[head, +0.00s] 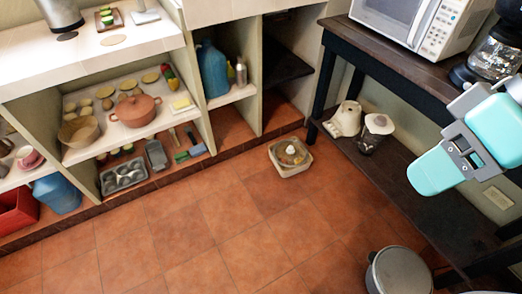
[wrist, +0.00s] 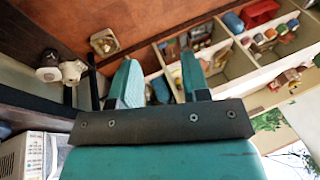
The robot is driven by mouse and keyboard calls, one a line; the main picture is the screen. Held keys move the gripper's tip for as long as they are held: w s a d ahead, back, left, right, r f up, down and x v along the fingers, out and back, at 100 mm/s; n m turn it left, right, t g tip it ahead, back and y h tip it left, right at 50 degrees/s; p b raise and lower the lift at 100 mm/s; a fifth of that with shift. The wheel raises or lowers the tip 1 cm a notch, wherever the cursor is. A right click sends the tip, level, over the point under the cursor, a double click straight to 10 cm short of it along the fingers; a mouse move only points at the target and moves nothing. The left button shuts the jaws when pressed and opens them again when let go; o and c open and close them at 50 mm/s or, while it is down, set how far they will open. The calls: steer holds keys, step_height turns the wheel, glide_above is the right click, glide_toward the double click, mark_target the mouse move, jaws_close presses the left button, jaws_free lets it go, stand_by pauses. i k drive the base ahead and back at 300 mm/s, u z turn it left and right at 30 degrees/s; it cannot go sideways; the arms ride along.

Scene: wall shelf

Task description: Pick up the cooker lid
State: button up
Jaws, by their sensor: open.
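A grey metal pot (head: 388,284) stands on the floor at the lower right of the head view, partly cut off by the frame edge. A flat grey lid (head: 403,268) appears to cover its top; I cannot tell for sure that it is the cooker lid. My gripper (head: 432,178) is in the air above and to the right of the pot, in front of the dark table. In the wrist view my gripper (wrist: 160,82) shows two turquoise fingers spread apart with nothing between them. The grey pot and lid are not visible in the wrist view.
A dark table (head: 400,65) carries a microwave (head: 415,22) and a coffee maker (head: 490,60). Its low shelf holds a blender-like appliance (head: 375,130). A square basket (head: 290,157) sits on the tiled floor. Shelving at left holds an orange pot (head: 136,110). The middle floor is clear.

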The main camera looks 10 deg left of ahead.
mark_target(290, 152)
steer(key=u, duration=0.35)
steer(key=i, duration=0.75)
steer(key=z, duration=0.2)
steer(key=k, duration=0.6)
steer(key=z, duration=0.9)
steer(key=k, duration=0.55)
steer(key=u, duration=0.95)
steer(key=i, duration=1.7)
steer(key=z, duration=0.05)
